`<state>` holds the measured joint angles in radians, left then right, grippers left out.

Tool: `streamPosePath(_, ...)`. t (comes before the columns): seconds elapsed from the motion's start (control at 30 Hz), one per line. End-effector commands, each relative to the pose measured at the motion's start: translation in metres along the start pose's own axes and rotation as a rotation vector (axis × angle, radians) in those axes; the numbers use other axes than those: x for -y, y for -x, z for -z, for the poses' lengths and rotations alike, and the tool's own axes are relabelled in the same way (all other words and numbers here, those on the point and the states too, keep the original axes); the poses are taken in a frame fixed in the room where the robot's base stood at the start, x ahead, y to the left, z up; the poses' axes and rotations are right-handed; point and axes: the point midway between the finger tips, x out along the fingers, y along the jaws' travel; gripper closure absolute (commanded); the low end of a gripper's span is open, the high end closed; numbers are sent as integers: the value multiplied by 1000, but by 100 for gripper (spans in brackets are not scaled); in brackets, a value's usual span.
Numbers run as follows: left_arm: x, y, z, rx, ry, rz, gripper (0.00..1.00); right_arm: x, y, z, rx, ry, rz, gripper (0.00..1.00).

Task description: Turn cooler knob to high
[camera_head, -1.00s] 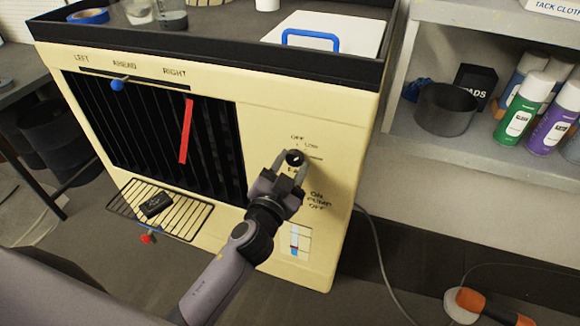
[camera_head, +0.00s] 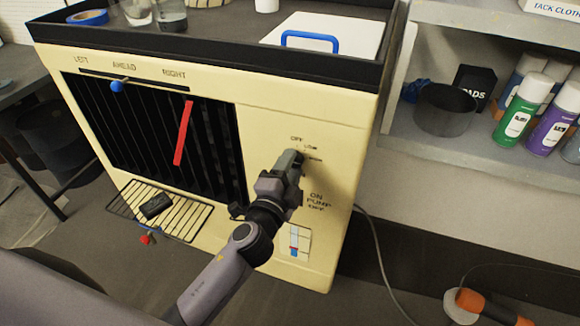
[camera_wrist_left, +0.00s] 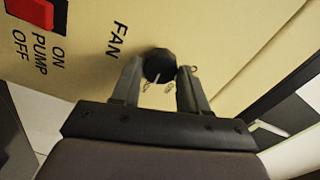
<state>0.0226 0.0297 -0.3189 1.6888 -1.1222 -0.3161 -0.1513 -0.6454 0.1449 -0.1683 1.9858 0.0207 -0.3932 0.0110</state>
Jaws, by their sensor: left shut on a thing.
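The cooler (camera_head: 255,125) is a cream cabinet with a dark grille. Its black knob (camera_wrist_left: 158,65) shows in the left wrist view between my two fingers, under the word FAN, with a pale mark on its lower edge. My left gripper (camera_head: 293,160) is at the knob on the cooler's front right and is shut on it; the fingers also show in the left wrist view (camera_wrist_left: 158,82). In the head view the fingers hide the knob, while OFF and LOW labels show above it. I cannot read which setting the knob points to. My right gripper is not in view.
A red strip (camera_head: 183,133) hangs before the grille. A red pump switch (camera_wrist_left: 33,12) shows in the left wrist view. A tray top (camera_head: 225,45) holds jars and a white lid. A shelf with spray cans (camera_head: 523,108) stands at right. A cable (camera_head: 375,250) runs along the floor.

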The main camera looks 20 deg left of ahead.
Motion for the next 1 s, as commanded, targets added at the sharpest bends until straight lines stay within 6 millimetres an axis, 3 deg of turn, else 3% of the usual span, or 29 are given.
streamPosePath(0.77,1,-1,0,0,-104,3,87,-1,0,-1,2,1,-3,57)
streamPosePath(0.8,1,-1,0,0,-103,3,46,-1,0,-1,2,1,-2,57)
streamPosePath(0.83,1,-1,0,0,-103,3,37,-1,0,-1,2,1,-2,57)
streamPosePath(0.87,1,-1,0,0,-103,3,31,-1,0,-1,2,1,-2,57)
streamPosePath(1.0,1,0,0,0,-101,2,31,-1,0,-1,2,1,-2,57)
